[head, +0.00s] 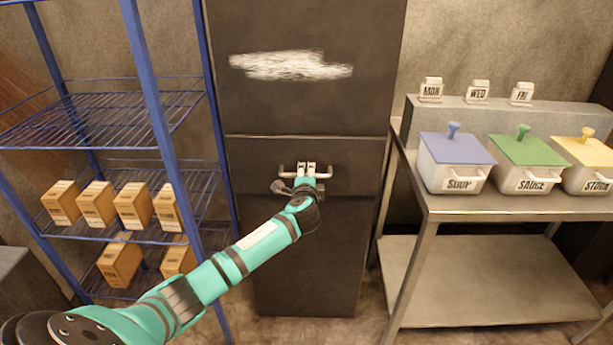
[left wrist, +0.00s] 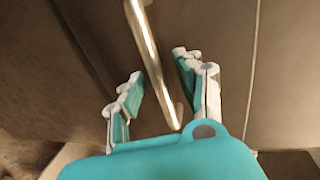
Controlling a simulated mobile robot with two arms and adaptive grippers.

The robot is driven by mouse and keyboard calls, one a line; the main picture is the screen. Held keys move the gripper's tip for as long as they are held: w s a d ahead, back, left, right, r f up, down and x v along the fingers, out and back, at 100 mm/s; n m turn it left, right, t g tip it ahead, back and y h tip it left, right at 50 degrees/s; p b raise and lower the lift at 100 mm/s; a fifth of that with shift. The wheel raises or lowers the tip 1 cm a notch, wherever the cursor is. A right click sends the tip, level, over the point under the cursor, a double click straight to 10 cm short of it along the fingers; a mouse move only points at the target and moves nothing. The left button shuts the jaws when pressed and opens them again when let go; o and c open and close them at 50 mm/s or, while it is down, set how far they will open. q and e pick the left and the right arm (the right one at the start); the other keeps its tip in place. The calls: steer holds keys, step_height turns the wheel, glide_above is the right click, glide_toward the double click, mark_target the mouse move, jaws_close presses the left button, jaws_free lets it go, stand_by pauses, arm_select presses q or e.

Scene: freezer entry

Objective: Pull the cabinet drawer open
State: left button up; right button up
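The dark cabinet (head: 310,95) stands in the middle of the head view, with a seam between its upper and lower fronts. The lower drawer front (head: 315,260) looks flush with the cabinet. A silver bar handle (head: 326,175) runs across it near its top edge; the handle also shows in the left wrist view (left wrist: 146,45). My left gripper (head: 307,169) is at the middle of the handle. In the left wrist view my left gripper (left wrist: 158,68) is open, with one finger on each side of the bar and visible gaps. My right gripper is not in view.
A blue wire rack (head: 146,70) with several cardboard boxes (head: 133,206) stands close to the left. A steel table (head: 510,207) with lidded bins (head: 455,165) stands at the right. Day-label blocks (head: 479,91) sit on its back ledge.

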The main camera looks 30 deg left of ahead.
arm_select(q)
jaws_close()
steer(key=shift+d, duration=0.1)
stand_by(0.6)
